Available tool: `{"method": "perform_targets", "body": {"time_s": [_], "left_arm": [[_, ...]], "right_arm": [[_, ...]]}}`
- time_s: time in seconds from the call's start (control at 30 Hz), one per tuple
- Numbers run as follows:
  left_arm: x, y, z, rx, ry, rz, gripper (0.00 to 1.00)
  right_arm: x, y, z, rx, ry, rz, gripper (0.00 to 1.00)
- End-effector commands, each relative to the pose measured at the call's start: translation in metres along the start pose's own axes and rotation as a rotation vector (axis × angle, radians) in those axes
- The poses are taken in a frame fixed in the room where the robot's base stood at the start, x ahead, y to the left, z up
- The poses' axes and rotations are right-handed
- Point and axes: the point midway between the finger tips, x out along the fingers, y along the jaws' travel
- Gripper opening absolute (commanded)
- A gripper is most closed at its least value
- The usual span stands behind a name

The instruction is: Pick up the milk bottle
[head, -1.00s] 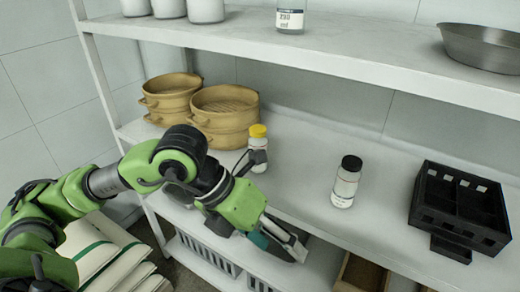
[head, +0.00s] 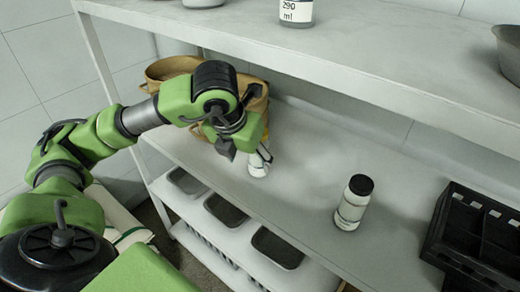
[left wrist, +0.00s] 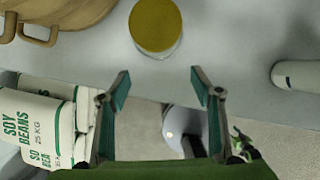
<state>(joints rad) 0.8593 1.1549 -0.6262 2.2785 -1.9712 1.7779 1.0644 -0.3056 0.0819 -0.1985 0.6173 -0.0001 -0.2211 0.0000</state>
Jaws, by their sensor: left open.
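Two small white bottles stand on the middle shelf; I cannot read which is the milk. The yellow-capped bottle (head: 257,168) is partly hidden behind my left gripper (head: 246,151) in the head view. In the left wrist view its yellow cap (left wrist: 155,26) lies just beyond the fingertips, roughly centred between them. My left gripper (left wrist: 161,80) is open and empty, its two fingers apart and not around the bottle. The black-capped bottle (head: 353,203) stands upright to the right, clear of the gripper. My right gripper is not in view.
A black rack (head: 470,232) is at the right of the shelf (head: 310,165). The upper shelf (head: 400,62) overhangs and holds a jar (head: 297,12). The shelf between the two bottles is clear.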

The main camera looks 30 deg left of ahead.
Motion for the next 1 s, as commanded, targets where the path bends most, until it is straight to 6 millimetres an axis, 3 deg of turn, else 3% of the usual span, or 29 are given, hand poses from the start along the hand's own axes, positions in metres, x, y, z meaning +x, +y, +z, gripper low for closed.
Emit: {"method": "perform_targets", "body": {"time_s": [0.17, 0.47, 0.63, 1.0], "left_arm": [[0.007, -0.001, 0.018, 0.001, 0.001, -0.001, 0.59], [0.017, -0.001, 0.046, -0.001, 0.002, -0.002, 0.59], [0.027, -0.001, 0.067, 0.001, 0.003, -0.001, 0.59], [0.04, -0.001, 0.066, 0.002, 0.0, 0.0, 0.59]], "right_arm": [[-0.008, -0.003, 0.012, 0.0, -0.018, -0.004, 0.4], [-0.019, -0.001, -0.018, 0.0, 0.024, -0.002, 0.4], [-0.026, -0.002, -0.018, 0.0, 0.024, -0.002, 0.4], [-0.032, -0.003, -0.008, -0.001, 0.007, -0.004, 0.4]]}}
